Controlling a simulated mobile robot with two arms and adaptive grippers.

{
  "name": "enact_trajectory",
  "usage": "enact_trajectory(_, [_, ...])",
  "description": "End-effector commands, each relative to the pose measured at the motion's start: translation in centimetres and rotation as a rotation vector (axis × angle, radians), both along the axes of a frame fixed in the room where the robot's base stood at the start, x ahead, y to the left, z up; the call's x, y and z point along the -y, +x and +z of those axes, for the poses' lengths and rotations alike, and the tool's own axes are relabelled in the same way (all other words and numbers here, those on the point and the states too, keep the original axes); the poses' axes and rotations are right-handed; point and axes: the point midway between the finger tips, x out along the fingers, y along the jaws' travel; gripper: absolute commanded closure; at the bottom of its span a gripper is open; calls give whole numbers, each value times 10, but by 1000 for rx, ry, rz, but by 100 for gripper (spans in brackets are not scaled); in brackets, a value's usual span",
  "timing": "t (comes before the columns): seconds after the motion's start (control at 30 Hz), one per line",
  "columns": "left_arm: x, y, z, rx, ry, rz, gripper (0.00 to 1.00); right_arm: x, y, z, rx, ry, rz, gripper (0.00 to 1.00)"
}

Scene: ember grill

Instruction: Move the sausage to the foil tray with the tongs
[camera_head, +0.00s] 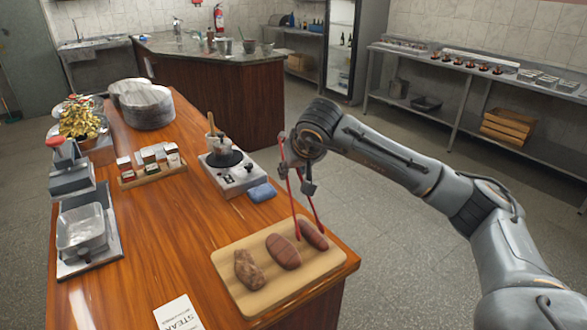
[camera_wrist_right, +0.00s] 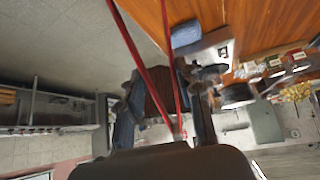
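My right gripper (camera_head: 298,178) is shut on the red tongs (camera_head: 294,205), which hang tips-down over the front of the wooden table. In the wrist view the tongs (camera_wrist_right: 137,45) run up between the dark fingers (camera_wrist_right: 165,108). A ridged brown sausage (camera_head: 314,236) lies at the right of the cutting board (camera_head: 244,299). The tong tips are apart, one on each side of it; I cannot tell whether they touch it. A silvery tray (camera_head: 82,229), perhaps the foil tray, stands at the table's left. My left gripper is not in view.
A second ridged brown piece (camera_head: 283,252) and a rough brown piece (camera_head: 249,269) lie left of the sausage. A blue sponge (camera_head: 262,193), a burner unit (camera_head: 232,172) and a spice rack (camera_head: 150,165) stand behind. The table's middle is clear.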

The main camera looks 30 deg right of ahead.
Motion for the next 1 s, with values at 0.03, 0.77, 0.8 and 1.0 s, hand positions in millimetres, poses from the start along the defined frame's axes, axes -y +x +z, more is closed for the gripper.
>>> enact_trajectory(0.03, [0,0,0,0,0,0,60,0,0,1,1,0,0,69])
enact_trajectory(0.77, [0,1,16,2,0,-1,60,0,0,22,3,0,-1,100])
enact_trajectory(0.8, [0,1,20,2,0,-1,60,0,1,27,3,0,-1,100])
enact_trajectory(1.0, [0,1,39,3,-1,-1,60,0,0,51,3,0,1,100])
